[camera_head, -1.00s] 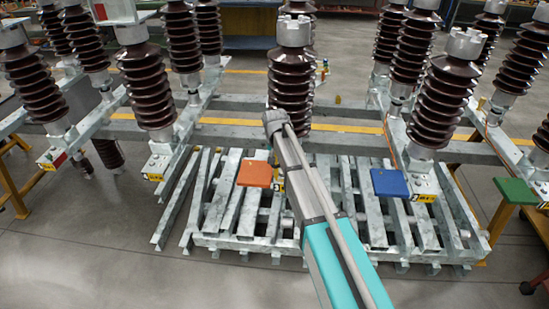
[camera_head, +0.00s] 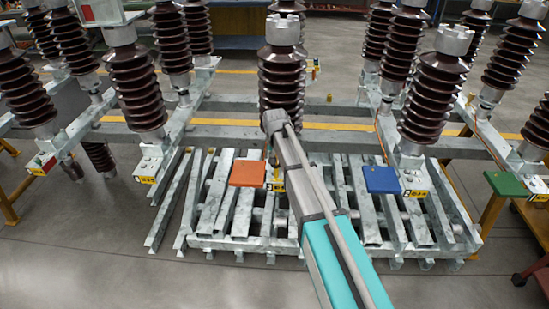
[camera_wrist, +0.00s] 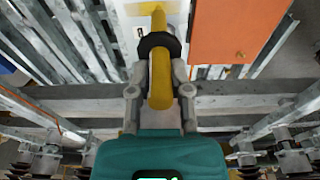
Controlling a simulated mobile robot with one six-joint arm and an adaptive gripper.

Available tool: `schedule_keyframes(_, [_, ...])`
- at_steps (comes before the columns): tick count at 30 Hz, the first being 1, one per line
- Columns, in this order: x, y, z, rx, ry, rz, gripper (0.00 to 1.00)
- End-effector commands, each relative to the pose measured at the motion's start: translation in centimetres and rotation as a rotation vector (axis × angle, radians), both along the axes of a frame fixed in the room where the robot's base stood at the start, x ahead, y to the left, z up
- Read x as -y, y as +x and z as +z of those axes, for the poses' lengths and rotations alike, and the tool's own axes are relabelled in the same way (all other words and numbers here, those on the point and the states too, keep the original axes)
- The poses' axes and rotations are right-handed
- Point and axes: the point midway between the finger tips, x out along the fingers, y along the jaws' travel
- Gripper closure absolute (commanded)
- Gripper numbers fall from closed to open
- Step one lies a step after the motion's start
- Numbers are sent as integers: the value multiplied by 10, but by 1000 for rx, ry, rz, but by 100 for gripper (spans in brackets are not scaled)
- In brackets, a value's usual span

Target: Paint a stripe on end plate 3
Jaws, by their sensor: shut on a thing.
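My gripper (camera_wrist: 159,78) is shut on a yellow marker (camera_wrist: 159,90) with a black collar. The marker's far end points to the top of the wrist view, over a pale grey plate. This appears to be end plate 3 (camera_wrist: 177,35). A yellow band crosses the plate near the top edge; I cannot tell whether it is paint or a label. I cannot tell whether the tip touches the plate. In the head view, a yellow label with a 3 (camera_head: 275,187) shows beside my arm. My arm hides the gripper and most of that plate there.
An orange panel (camera_wrist: 235,30) lies right beside the plate; it also shows in the head view (camera_head: 247,173). A blue panel (camera_head: 382,179) and a green panel (camera_head: 506,184) lie farther right. Tall brown insulators (camera_head: 424,105) stand on steel beams around my arm. The floor at front left is clear.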

Motion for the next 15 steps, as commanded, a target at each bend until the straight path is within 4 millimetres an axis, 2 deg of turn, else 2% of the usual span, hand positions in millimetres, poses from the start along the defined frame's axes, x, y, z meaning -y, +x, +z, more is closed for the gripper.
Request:
schedule_keyframes(9, [20, -1, -1, 0, 0, -2, 100])
schedule_keyframes(15, [25, 0, -1, 0, -1, 0, 100])
